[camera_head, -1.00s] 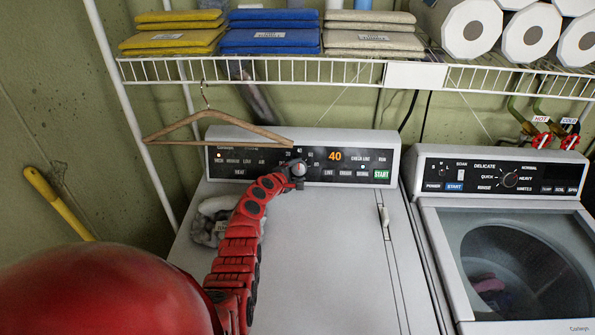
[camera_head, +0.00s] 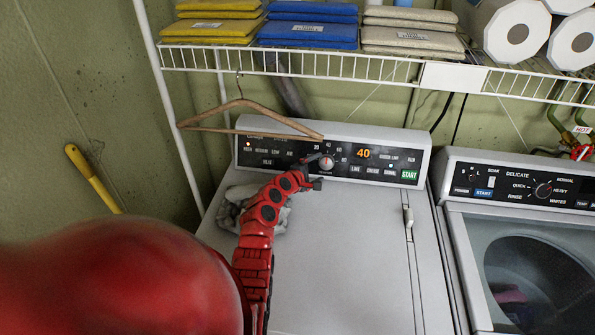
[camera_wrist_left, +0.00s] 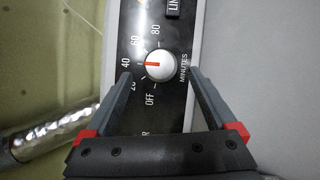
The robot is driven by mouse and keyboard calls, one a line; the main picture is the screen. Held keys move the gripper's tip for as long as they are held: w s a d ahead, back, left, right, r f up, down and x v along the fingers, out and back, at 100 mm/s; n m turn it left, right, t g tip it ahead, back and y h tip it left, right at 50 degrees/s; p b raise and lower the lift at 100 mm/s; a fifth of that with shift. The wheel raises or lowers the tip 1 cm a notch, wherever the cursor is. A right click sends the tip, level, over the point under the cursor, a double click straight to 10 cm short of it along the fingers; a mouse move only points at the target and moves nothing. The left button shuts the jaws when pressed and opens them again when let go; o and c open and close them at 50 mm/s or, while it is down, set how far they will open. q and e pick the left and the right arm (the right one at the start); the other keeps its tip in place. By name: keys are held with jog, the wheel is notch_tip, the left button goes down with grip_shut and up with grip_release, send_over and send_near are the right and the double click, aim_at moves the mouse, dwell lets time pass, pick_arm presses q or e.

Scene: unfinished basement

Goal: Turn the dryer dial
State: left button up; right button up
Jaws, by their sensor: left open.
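The dryer (camera_head: 330,240) is white, with a black control panel along its back. Its dial is a silver knob (camera_head: 326,163) with a red pointer, left of an orange "40" display (camera_head: 363,153). In the left wrist view the dial (camera_wrist_left: 160,66) sits among marks OFF, 20, 40, 60 and 80, and its red pointer lies near the 40 side. My left gripper (camera_head: 318,170) is at the dial. In the wrist view its grey fingers (camera_wrist_left: 158,82) are open, one on each side of the dial's lower part, with gaps showing. My right gripper is not in view.
A wooden hanger (camera_head: 245,120) hangs before the panel's left end from a wire shelf (camera_head: 300,65). Grey cloth (camera_head: 275,218) lies on the dryer beside my arm. A washer (camera_head: 525,215) stands to the right. The dryer's top right of my arm is clear.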

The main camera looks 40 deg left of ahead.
pick_arm(q)
jog(key=b+v, duration=0.2)
jog(key=v, duration=1)
jog(key=shift+b, duration=0.3)
